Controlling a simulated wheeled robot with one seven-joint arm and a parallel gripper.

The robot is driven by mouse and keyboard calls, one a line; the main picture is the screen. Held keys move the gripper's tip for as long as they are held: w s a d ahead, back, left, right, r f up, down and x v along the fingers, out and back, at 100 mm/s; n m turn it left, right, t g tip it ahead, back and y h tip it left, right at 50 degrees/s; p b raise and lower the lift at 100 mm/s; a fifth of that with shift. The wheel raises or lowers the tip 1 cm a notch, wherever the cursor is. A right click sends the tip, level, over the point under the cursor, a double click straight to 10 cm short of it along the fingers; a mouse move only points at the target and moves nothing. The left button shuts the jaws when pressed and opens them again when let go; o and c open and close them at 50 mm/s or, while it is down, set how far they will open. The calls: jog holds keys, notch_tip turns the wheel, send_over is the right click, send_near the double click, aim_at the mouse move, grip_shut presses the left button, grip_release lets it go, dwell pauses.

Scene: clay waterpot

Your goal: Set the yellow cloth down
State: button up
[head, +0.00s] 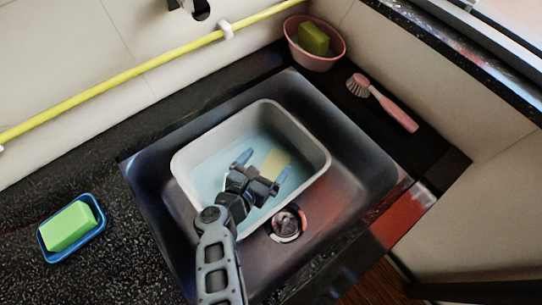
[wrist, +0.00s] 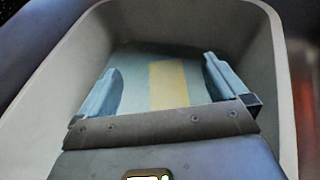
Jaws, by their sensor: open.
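The yellow cloth (head: 275,163) is a flat pale-yellow patch inside the grey-white basin (head: 315,140), on or in its light-blue bottom area. In the wrist view the cloth (wrist: 168,85) shows as a yellow strip between my fingers, partly hidden below by the gripper body. My gripper (head: 263,166) reaches into the basin from the front, its blue fingers spread on both sides of the cloth. In the wrist view my gripper (wrist: 162,66) is open, with a clear gap from each finger to the cloth.
The basin stands in a dark sink (head: 355,180) with a round drain (head: 287,223). A blue dish with a green sponge (head: 68,227) is at left. A pink bowl (head: 318,60) with a green sponge and a pink brush (head: 385,104) are at the back right. A yellow pipe (head: 120,80) runs along the wall.

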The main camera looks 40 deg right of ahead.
jog(key=shift+v, duration=1.75)
